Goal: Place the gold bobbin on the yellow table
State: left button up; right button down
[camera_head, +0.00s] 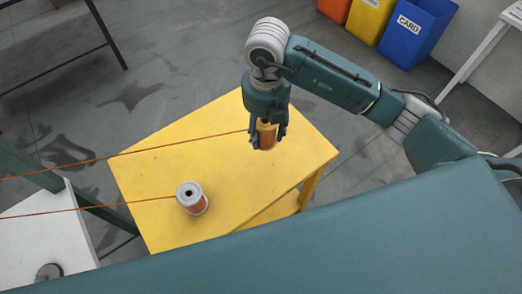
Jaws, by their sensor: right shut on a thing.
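The yellow table (160,166) stands in the middle of the head view. My right gripper (267,137) points down above the right part of its top. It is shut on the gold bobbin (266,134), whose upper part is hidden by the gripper. I cannot tell whether the bobbin touches the table. An orange wire runs left from near the bobbin. My left gripper is not in view.
A grey bobbin with copper-coloured winding (192,198) stands on the table's left part, with another wire running left. A white table (50,240) is at lower left. Orange, yellow and blue bins (415,30) stand at the top right. The table's middle is bare.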

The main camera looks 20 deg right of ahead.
notch_tip(320, 180, down, 11)
jog(key=shift+r+p, duration=0.2)
jog(key=shift+p, duration=0.8)
jog(key=shift+f, duration=0.25)
jog(key=shift+f, duration=0.15)
jog(key=c, duration=0.8)
grip_release()
